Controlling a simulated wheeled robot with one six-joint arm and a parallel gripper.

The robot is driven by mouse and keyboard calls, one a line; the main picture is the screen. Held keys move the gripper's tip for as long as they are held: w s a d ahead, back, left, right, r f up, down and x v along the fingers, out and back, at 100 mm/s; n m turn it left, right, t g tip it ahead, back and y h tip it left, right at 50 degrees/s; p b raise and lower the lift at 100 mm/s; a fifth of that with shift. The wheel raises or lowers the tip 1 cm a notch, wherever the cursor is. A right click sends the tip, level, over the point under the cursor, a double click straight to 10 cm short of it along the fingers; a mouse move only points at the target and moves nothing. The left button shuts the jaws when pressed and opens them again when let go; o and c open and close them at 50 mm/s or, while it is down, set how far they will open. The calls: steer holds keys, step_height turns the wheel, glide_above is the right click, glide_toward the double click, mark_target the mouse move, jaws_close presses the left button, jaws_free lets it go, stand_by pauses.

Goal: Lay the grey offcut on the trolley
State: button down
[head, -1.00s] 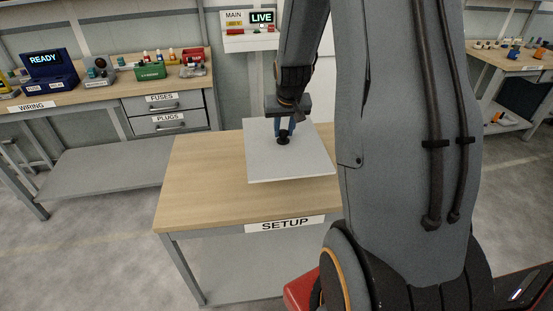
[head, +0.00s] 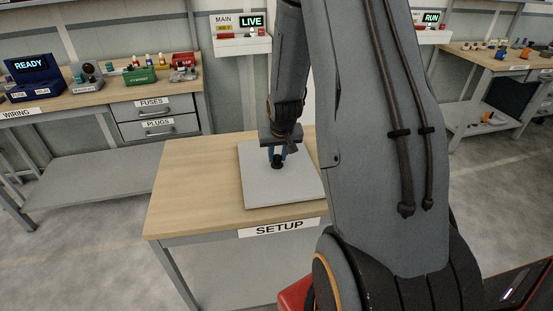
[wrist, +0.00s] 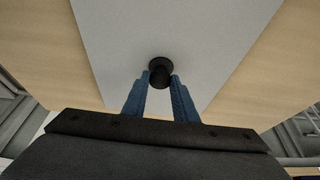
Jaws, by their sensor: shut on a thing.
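The grey offcut is a flat pale grey sheet (head: 275,190) over the top of the SETUP bench (head: 195,195). It lies on the bench or just above it; I cannot tell which. It also fills the middle of the wrist view (wrist: 225,35). A black round suction cup (wrist: 160,66) stands on the sheet. My gripper (head: 277,157) points down at the sheet, its blue fingers (wrist: 161,77) shut on the black cup's stem. No trolley can be made out for certain; my arm hides the bench's right side.
The WIRING bench (head: 60,107) with bins and small devices stands at the back left. A LIVE panel (head: 240,42) is on the wall behind. Another bench (head: 500,60) stands at the right. The SETUP bench's left side is bare.

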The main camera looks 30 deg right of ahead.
steer(key=shift+f, duration=0.15)
steer(key=c, duration=1.4)
jaws_free()
steer(key=shift+c, duration=0.2)
steer(key=p+v, duration=0.3)
steer(key=v, duration=0.9)
steer(key=s+a+r+n+g, duration=0.1)
steer(key=s+a+r+n, duration=0.1)
steer(key=s+a, duration=0.6)
steer(key=s+a+r+n+g+y, duration=0.1)
steer(key=s+a+r+n, duration=0.1)
steer(key=s+a, duration=0.6)
steer(key=shift+a+y, duration=0.3)
steer(key=shift+a, duration=0.8)
steer(key=shift+w+f+g+b, duration=0.1)
steer(key=shift+f+g+b, duration=0.3)
steer(key=shift+f+b, duration=0.95)
